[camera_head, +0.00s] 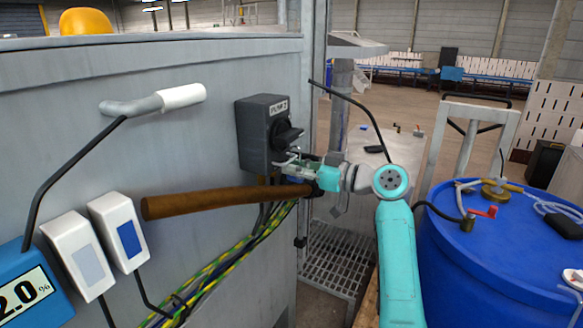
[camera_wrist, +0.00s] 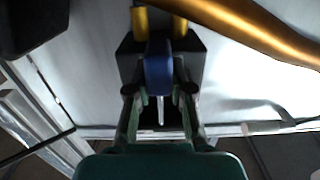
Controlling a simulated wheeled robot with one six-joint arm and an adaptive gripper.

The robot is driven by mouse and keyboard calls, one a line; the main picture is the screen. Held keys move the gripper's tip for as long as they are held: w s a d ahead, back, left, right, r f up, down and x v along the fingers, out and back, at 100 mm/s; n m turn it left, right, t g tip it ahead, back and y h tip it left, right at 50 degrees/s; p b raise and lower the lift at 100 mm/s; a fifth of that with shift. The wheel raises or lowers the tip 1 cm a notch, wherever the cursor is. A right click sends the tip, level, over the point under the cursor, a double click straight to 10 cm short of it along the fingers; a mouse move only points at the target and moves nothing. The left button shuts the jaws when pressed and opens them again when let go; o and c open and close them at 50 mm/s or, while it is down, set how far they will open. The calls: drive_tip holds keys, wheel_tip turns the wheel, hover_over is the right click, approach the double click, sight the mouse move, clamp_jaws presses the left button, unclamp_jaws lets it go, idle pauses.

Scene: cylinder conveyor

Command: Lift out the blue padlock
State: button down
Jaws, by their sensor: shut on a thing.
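The blue padlock (camera_wrist: 158,72) is between the two fingers of my gripper (camera_wrist: 160,90) in the wrist view. The fingers are shut on its sides. A thin pale rod, perhaps its shackle, points down between the fingers. A black holder or block (camera_wrist: 192,65) lies around and behind the padlock; I cannot tell whether the padlock is still inside it. In the head view my gripper (camera_head: 292,166) is at the grey panel's right edge, just below the dark switch box (camera_head: 254,150).
A wooden handle (camera_head: 215,201) runs across just below my gripper and shows in the wrist view (camera_wrist: 265,32). Yellow-green cables (camera_head: 225,262) hang below it. A blue drum (camera_head: 490,255) stands right of my arm. White boxes (camera_head: 118,230) are on the panel (camera_head: 190,90) at left.

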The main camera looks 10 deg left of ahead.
sight(301, 167)
drive_tip(key=v, duration=0.3)
drive_tip(key=shift+s+d+r, duration=0.1)
drive_tip(key=shift+d+r, duration=0.05)
drive_tip(key=shift+r, duration=0.1)
drive_tip(key=shift+v, duration=1.2)
drive_tip(key=shift+f, duration=0.15)
